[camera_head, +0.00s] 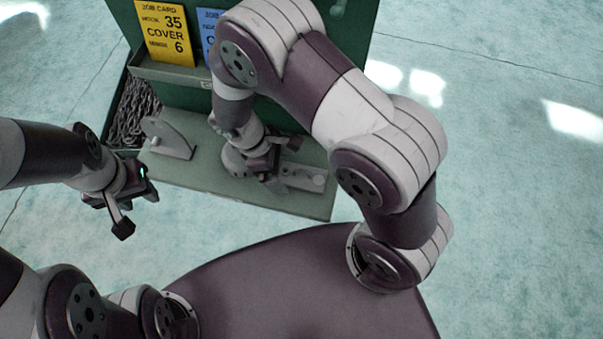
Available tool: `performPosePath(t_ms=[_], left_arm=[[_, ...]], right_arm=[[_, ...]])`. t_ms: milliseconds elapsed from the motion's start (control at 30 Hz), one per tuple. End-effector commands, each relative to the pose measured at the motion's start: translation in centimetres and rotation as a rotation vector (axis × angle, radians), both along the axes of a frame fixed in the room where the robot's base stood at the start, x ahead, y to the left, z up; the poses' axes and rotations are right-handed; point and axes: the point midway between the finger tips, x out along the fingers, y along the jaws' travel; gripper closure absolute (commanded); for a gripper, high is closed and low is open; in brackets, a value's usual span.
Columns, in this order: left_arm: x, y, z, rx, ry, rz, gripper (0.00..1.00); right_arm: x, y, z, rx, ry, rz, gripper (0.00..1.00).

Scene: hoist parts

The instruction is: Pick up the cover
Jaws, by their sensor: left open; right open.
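Several grey metal parts lie on the green bench (230,198). I cannot tell for sure which of these is the cover. My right gripper (284,165) is open, pointing down low over the bench between these two parts. Whether it touches either is hidden. My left gripper (137,209) is open and empty, in the air in front of the bench's left end.
A grey angled bracket (172,138) stands on the bench's left part. A bin of dark chain (130,112) is at the far left. A yellow job card (166,33) reading "COVER 6" and a blue card (208,22) stand on the green back panel. The floor right of the bench is clear.

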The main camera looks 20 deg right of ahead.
Motion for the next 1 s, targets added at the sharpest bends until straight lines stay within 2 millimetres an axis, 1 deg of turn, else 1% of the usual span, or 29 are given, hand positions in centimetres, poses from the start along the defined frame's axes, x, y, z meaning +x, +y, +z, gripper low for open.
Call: performPosePath(t_ms=[67,233,267,300,367,400,467,500,567,867,1000], left_arm=[[0.0,0.0,0.02,0.0,0.0,0.0,0.57],[0.0,0.0,0.01,0.0,0.0,0.0,0.57],[0.0,0.0,0.01,0.0,0.0,0.0,0.57],[0.0,0.0,0.01,0.0,0.0,0.0,0.57],[0.0,0.0,0.0,0.0,0.0,0.0,0.57],[0.0,0.0,0.0,0.0,0.0,0.0,0.57],[0.0,0.0,0.0,0.0,0.0,0.0,0.57],[0.0,0.0,0.0,0.0,0.0,0.0,0.57],[0.0,0.0,0.0,0.0,0.0,0.0,0.57],[0.0,0.0,0.02,0.0,0.0,0.0,0.57],[0.0,0.0,0.37,0.0,0.0,0.0,0.57]], right_arm=[[-0.03,-0.16,-0.44,0.001,-0.002,-0.001,0.01],[-0.02,-0.16,-0.51,0.002,-0.002,-0.001,0.01],[-0.02,-0.16,-0.5,0.001,-0.002,-0.001,0.04],[-0.03,-0.16,-0.5,0.001,-0.002,-0.001,0.17],[-0.02,-0.15,-0.5,0.001,-0.002,-0.001,0.37],[-0.02,-0.14,-0.49,0.001,-0.002,-0.001,0.5],[-0.02,-0.14,-0.49,0.001,-0.002,-0.001,0.69],[-0.02,-0.14,-0.49,0.001,-0.002,-0.001,0.75],[-0.02,-0.14,-0.49,0.001,-0.002,-0.001,0.77],[-0.02,-0.14,-0.46,0.001,-0.002,-0.001,0.77],[0.03,-0.15,-0.15,0.001,-0.002,-0.001,0.77]])
